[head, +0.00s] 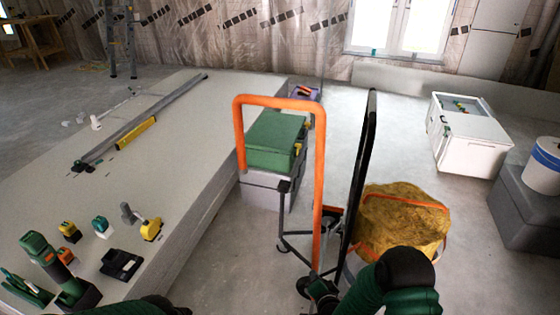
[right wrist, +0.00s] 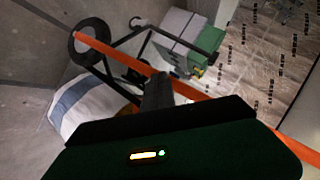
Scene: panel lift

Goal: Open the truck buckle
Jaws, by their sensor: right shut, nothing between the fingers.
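In the right wrist view my shut, empty fingers (right wrist: 157,90) overlap the orange tube (right wrist: 120,57) and the black lower frame. My left gripper is out of view; only dark parts of my left arm show at the bottom edge.
A green case (head: 270,140) on grey boxes stands behind the truck. A yellow sack (head: 400,222) is right of it. A long grey platform (head: 160,150) with tools lies left.

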